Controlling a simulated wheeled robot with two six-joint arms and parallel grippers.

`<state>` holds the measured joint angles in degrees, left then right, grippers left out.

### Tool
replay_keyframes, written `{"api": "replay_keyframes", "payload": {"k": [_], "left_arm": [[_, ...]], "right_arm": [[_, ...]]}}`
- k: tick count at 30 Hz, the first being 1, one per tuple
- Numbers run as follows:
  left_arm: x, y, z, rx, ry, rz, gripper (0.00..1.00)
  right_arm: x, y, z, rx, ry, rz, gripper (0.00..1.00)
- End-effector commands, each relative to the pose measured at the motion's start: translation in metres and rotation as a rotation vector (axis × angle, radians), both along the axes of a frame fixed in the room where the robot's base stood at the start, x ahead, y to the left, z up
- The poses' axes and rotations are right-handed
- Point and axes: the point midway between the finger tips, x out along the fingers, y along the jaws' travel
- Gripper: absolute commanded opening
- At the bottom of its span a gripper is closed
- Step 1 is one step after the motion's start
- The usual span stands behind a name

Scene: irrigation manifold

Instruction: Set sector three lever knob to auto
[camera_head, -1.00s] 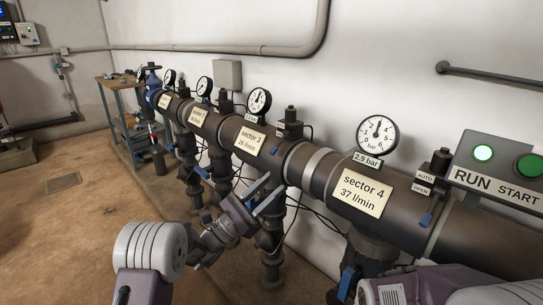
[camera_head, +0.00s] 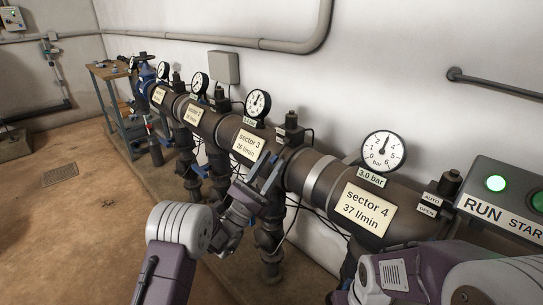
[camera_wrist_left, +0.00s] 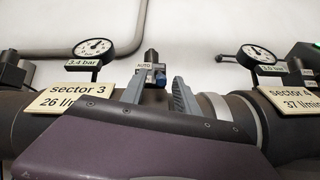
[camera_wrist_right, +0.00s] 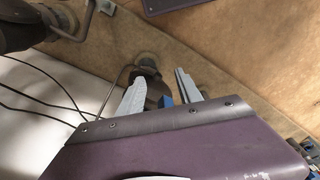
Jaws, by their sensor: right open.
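The sector 3 sign (camera_head: 248,145) hangs on the dark pipe, with its valve block (camera_head: 291,128) to the right. In the left wrist view, a blue lever knob (camera_wrist_left: 160,78) sits beside a small AUTO label (camera_wrist_left: 144,65); the label's lower part and any OPEN label are hidden. My left gripper (camera_head: 269,172) is in front of the pipe by this valve. Its fingers (camera_wrist_left: 160,94) are open, and the knob shows between them; I cannot tell whether they touch it.
The sector 4 sign (camera_head: 364,208) and gauge (camera_head: 382,151) are to the right, with a RUN/START box (camera_head: 505,205) beyond. The sector 3 gauge (camera_head: 257,103) stands above its sign. A workbench (camera_head: 115,100) stands at the far left. The floor at left is mostly clear.

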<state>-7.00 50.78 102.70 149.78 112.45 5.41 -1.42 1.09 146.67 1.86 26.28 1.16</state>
Motion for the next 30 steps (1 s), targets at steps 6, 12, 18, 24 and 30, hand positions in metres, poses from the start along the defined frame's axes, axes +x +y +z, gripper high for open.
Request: {"api": "replay_keyframes", "payload": {"k": [6,12,18,24,30], "left_arm": [[0.0,0.0001,-0.0008,0.0,0.0,0.0,0.2],[0.0,0.0,-0.0009,0.0,0.0,0.0,0.0],[0.0001,0.0,-0.0009,0.001,0.001,0.0,0.0],[0.0001,0.0001,-0.0009,0.001,0.001,0.0,0.0],[0.0001,0.0,-0.0011,0.0,0.001,-0.001,0.0]], "right_arm": [[-0.0002,0.0,-0.0009,0.0,0.001,0.0,0.42],[-0.0002,0.0,-0.0009,0.0,0.0,0.0,0.42],[-0.0001,0.0,-0.0009,0.0,0.0,0.0,0.42],[-0.0001,0.0,-0.0009,0.0,0.0,0.0,0.42],[-0.0001,0.0,-0.0009,0.0,0.0,0.0,0.42]]}}
